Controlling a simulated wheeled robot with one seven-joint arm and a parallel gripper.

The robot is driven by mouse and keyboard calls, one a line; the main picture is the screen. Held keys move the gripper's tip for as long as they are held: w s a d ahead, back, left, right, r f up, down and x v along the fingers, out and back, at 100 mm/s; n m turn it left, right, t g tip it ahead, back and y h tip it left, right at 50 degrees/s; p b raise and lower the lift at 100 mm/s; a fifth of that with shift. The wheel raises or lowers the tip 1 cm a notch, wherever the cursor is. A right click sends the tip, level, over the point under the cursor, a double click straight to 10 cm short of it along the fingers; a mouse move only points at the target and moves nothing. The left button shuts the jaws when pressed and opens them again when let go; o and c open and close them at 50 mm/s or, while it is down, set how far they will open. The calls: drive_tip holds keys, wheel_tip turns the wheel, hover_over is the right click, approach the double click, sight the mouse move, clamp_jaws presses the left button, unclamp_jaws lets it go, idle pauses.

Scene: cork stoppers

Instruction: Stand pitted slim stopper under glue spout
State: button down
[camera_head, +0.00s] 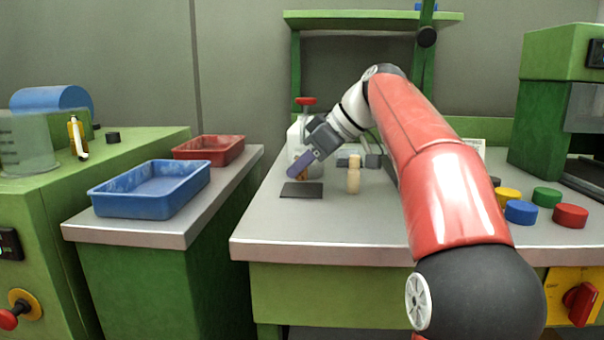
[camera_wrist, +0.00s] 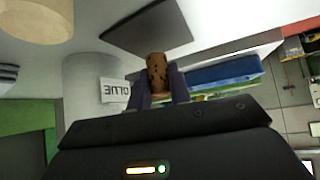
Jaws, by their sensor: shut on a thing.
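The pitted stopper (camera_wrist: 156,72), brown cork with dark pits, is held between my gripper's fingertips (camera_wrist: 163,92) in the wrist view. My gripper (camera_head: 300,166) is shut on it, low over the table beside the glue dispenser. The white glue dispenser (camera_head: 293,140) has a red top and stands behind my gripper; its labelled white body (camera_wrist: 92,75) fills the left of the wrist view. A dark square pad (camera_head: 302,190) lies on the table in front of it and also shows in the wrist view (camera_wrist: 150,25). The spout is hidden. I cannot tell whether the stopper touches the pad.
Pale stoppers (camera_head: 353,180) stand right of the pad. Blue (camera_head: 150,204) and red (camera_head: 208,148) trays sit on the left bench. Yellow, blue, green and red round pieces (camera_head: 521,212) lie at the right. The table's front left is clear.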

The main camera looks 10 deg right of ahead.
drive_tip(key=shift+f, duration=0.95)
drive_tip(key=c, duration=1.3)
unclamp_jaws()
drive_tip(key=shift+r, duration=0.1)
drive_tip(key=p+v, duration=0.2)
drive_tip(key=v, duration=1)
drive_tip(key=shift+p, duration=0.4)
drive_tip(key=shift+s, duration=0.1)
